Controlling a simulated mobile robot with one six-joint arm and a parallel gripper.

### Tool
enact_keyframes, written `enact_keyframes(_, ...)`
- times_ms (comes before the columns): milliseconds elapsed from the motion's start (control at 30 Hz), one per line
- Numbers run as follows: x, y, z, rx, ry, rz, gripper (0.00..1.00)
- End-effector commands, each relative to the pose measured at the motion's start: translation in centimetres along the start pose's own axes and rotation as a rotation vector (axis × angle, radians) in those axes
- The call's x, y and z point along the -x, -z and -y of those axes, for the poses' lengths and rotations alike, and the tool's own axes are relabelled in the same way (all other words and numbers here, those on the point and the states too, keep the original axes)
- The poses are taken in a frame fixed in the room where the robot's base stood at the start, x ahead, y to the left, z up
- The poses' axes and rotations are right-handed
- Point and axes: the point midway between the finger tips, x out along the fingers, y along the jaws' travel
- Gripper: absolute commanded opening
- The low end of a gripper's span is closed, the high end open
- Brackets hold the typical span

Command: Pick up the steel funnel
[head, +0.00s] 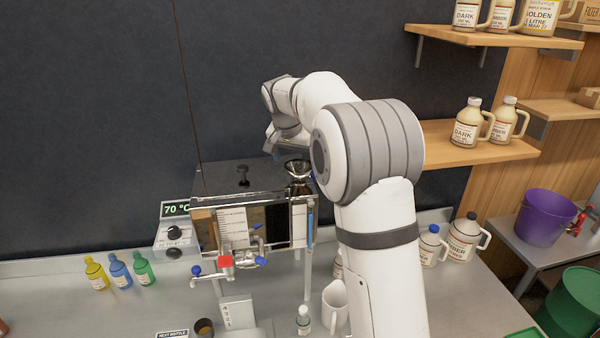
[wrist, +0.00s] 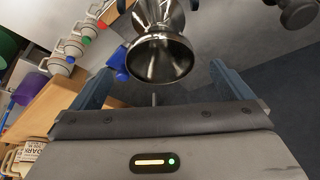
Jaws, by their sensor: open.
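The steel funnel (head: 297,168) stands with its wide mouth up at the right end of the evaporator's dark top. In the wrist view the shiny funnel (wrist: 160,58) is just ahead, with its round mouth facing me and its narrow neck beyond. My gripper (wrist: 163,72) is open, with one blue-grey finger to each side of the funnel in the picture. I see no contact between fingers and funnel. In the head view my gripper (head: 273,142) is partly hidden by my wrist, above and left of the funnel.
The evaporator (head: 240,178) has a black knob (head: 243,175) on its top, left of the funnel. A temperature display (head: 176,210) stands at its left. Syrup jugs (head: 467,122) stand on a wooden shelf (head: 450,150) to the right. Small coloured bottles (head: 120,270) stand on the counter.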

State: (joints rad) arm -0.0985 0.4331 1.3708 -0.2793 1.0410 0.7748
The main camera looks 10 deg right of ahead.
Motion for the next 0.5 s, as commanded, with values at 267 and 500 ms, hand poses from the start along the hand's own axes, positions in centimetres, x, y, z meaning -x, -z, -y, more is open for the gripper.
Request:
enact_keyframes(267,-3.8,0.3,0.0,-0.001,-0.001,0.002,0.99)
enact_keyframes(500,-4.6,0.2,0.0,-0.001,0.001,0.000,0.99)
